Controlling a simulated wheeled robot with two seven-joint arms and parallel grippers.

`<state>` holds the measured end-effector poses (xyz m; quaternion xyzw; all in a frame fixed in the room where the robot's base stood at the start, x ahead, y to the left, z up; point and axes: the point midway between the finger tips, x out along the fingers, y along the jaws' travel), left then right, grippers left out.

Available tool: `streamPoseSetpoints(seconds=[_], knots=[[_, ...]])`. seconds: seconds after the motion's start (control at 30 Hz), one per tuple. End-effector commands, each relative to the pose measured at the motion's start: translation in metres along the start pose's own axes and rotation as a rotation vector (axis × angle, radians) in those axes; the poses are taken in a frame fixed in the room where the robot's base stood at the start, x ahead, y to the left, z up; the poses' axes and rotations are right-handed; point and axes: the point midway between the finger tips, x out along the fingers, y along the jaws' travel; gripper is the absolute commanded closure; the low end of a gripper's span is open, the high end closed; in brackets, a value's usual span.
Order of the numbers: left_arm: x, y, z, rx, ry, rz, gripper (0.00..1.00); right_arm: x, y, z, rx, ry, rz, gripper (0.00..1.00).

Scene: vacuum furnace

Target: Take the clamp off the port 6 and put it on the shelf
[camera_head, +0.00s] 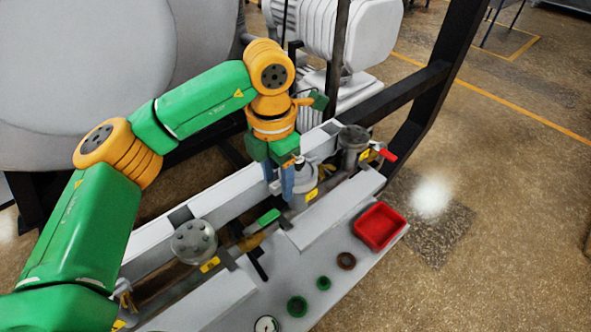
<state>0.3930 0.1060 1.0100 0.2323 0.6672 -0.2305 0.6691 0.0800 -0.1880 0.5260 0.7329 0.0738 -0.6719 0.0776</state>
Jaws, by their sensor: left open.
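My left gripper (279,183) points down with its two blue-grey fingers apart, at the left side of the middle port (304,181). I cannot tell whether the fingers touch anything. This port has a yellow label (312,195), whose number is too small to read. A small brass-coloured part (325,169), perhaps of a clamp, shows at its right side; the gripper hides some of the port. The grey shelf (335,293) lies in front of the ports. My right gripper is out of view.
A red bin (380,226), a brown ring (346,261), green rings (297,306) and a round gauge (266,324) are on the shelf. A flanged port (194,241) stands left, another with a red handle (386,154) right. A black frame post (440,90) rises behind.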

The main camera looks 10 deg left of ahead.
Motion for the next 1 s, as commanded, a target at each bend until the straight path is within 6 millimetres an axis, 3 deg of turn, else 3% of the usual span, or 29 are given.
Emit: streamPoseSetpoints(seconds=[0.2,0.43,0.83,1.0], knots=[[0.003,0.000,0.000,0.000,-0.002,0.000,0.43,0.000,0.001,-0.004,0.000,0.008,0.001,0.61],[0.003,0.000,0.000,0.000,-0.001,-0.001,1.00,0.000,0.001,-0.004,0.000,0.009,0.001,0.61],[0.000,0.000,0.001,0.000,-0.003,0.000,1.00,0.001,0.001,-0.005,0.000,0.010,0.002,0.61],[-0.024,0.000,0.002,-0.001,-0.007,0.001,1.00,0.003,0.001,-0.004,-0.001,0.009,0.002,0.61]])
